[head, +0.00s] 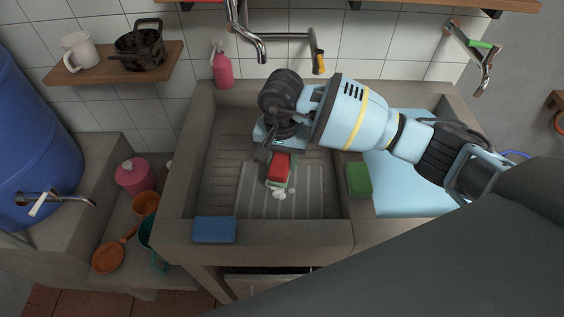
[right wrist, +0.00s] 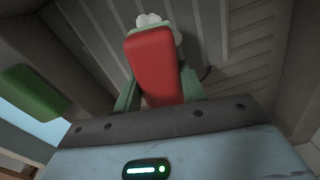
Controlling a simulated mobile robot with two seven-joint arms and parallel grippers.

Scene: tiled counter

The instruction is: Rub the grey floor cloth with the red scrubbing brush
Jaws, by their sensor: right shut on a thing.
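The red scrubbing brush (head: 279,168) is in my right gripper (head: 276,152), low inside the sink. It also shows in the right wrist view (right wrist: 153,65), red-topped with pale green below, between the fingers. White foam (head: 279,193) shows at its near end. A lighter grey, ridged patch (head: 300,203) lies under and around the brush in the basin; it looks like the grey floor cloth over the washboard ribs. I cannot tell whether the brush touches it, as the underside is hidden. My left gripper is not in view.
A blue sponge (head: 214,229) lies on the sink's front rim, and a green sponge (head: 358,179) on its right divider. A pink bottle (head: 222,70) stands at the back left. Taps (head: 318,52) hang over the back. A light blue cloth (head: 405,190) covers the right counter.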

